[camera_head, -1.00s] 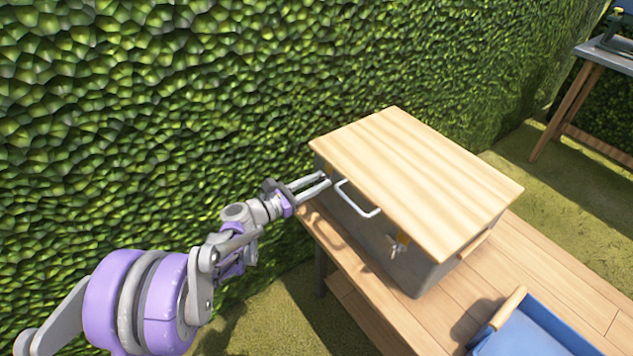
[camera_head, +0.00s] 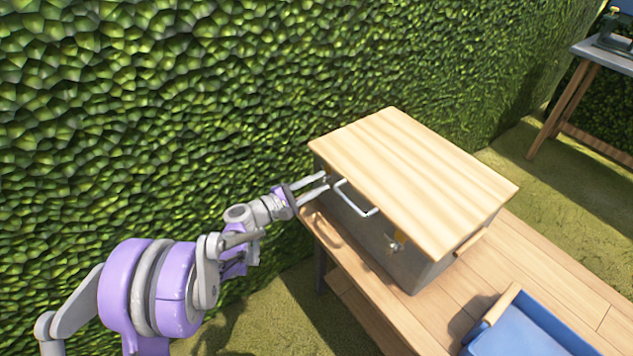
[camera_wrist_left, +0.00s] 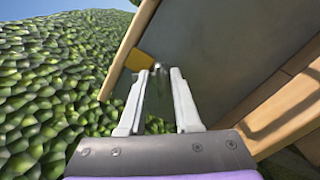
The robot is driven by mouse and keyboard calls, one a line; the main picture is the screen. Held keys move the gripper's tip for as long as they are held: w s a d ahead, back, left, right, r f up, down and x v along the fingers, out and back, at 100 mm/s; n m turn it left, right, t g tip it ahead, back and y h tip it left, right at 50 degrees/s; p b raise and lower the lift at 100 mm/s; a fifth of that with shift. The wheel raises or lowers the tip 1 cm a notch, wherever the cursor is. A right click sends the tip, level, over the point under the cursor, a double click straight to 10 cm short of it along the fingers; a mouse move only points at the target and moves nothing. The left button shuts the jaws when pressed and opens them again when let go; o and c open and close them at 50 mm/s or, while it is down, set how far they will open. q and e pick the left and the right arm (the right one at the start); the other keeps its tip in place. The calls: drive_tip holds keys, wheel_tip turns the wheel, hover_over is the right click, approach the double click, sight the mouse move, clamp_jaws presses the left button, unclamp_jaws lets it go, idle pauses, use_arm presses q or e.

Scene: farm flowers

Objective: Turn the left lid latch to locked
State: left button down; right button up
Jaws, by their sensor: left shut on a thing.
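A grey box (camera_head: 365,222) with a flat wooden lid (camera_head: 410,175) stands on a wooden bench. In the left wrist view, the yellow latch mount (camera_wrist_left: 138,61) sits near the lid's edge, with a small metallic latch part (camera_wrist_left: 157,67) beside it. My left gripper (camera_head: 326,181) is at the left end of the box front. Its fingers (camera_wrist_left: 160,76) are on either side of the latch, shut on it. The latch's angle is mostly hidden. The right latch (camera_head: 396,241), brass and grey, shows further along the front. My right gripper is not in view.
A white handle (camera_head: 357,199) sticks out of the box front, right of my left gripper. A blue tray (camera_head: 535,335) lies on the bench (camera_head: 560,270) at lower right. A green hedge (camera_head: 150,110) stands close behind my arm. Another table (camera_head: 600,58) is at upper right.

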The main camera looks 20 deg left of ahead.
use_arm(q)
drive_tip(key=shift+f+m+p, duration=0.15)
drive_tip(key=shift+m+p, duration=0.4)
drive_tip(key=shift+m, duration=3.15)
drive_tip(key=c, duration=0.6)
unclamp_jaws()
drive_tip(key=v, duration=1)
drive_tip(key=shift+s+a+p, duration=0.2)
drive_tip(key=shift+s+p, duration=0.15)
